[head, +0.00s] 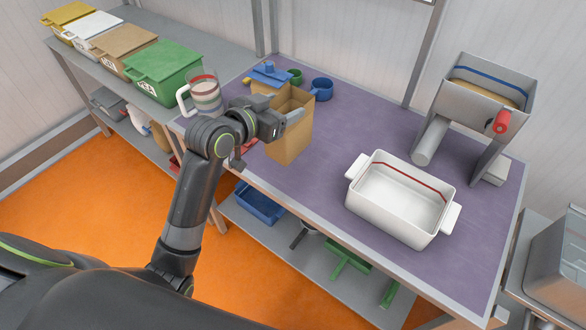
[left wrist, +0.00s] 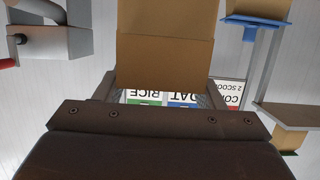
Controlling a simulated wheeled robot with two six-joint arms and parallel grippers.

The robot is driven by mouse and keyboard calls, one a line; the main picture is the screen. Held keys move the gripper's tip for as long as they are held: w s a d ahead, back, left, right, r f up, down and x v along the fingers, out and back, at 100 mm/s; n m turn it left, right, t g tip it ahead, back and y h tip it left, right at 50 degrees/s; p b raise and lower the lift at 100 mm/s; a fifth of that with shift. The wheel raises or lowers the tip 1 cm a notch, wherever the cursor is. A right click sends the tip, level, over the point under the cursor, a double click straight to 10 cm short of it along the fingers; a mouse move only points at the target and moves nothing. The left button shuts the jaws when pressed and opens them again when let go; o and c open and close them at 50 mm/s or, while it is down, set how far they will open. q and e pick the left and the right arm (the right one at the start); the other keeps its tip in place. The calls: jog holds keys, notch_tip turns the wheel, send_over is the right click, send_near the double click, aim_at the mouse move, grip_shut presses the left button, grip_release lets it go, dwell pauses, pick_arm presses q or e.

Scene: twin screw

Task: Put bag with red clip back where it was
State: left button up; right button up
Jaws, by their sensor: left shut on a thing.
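A brown paper bag (head: 288,138) with an open top is at the left end of the purple-topped table, near its front edge. My left gripper (head: 287,117) is shut on the upper part of this bag from the left. In the left wrist view the bag (left wrist: 166,38) fills the space ahead of the gripper fingers (left wrist: 160,95). I see no red clip on its visible sides. A small red piece (head: 250,143) shows behind my left wrist; I cannot tell what it belongs to. I cannot tell whether the bag touches the table. My right gripper is not in view.
A white handled bin (head: 398,201) and a hopper machine with a red handle (head: 503,122) stand to the right. A blue cup (head: 322,89) and a blue-topped scale (head: 268,76) are behind the bag. A striped jug (head: 206,97) and lidded bins (head: 163,70) are left.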

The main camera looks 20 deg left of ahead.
pick_arm(q)
jog(key=shift+w+d, duration=0.2)
jog(key=shift+w, duration=0.3)
jog(key=shift+w+d, duration=0.15)
jog(key=shift+w, duration=0.35)
notch_tip(320, 180, down, 10)
jog(key=shift+r, duration=0.2)
jog(key=shift+f, duration=0.2)
jog(key=o, duration=1.1)
jog(key=shift+r, duration=0.15)
